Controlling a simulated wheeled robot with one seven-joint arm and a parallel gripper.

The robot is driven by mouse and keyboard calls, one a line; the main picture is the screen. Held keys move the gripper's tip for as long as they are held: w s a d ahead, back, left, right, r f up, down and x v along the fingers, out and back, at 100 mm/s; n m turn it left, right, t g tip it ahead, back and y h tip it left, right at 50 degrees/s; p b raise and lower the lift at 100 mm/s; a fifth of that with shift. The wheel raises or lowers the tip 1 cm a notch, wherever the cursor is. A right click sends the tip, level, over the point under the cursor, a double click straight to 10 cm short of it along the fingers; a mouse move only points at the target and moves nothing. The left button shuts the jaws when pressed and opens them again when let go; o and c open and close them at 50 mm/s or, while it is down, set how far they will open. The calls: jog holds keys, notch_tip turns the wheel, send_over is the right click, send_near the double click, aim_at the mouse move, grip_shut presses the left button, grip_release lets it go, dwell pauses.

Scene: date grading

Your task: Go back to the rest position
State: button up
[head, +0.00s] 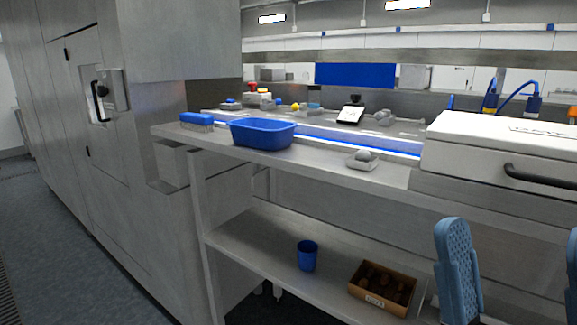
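My gripper (513,240) shows at the lower right, with two blue textured fingers pointing up. The fingers are wide apart and I see nothing held between them. The right finger is cut off by the picture's edge. The gripper appears in front of the steel bench, below the white lidded box (470,140). The rest of my arm is out of view.
The steel bench (330,170) bears a blue tub (262,134), a blue brush (196,119) and a grey object on a small dish (361,160). Its lower shelf holds a blue cup (307,256) and a carton of dark dates (368,301). Open floor (60,250) lies left.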

jog(key=s+d+f+m+g+h, duration=0.4)
jog(key=s+f+m+h, duration=0.4)
jog(key=s+f+m, duration=0.2)
jog(key=s+d+f+m+g+h, duration=0.4)
jog(key=s+f+m+g+h, duration=0.3)
jog(key=f+m, duration=0.8)
jog(key=s+f+h, duration=0.2)
jog(key=s, duration=0.1)
jog(key=shift+s+d+f+m+g, duration=0.15)
jog(key=shift+s+f+m+g, duration=0.05)
jog(key=shift+f+m+g, duration=0.15)
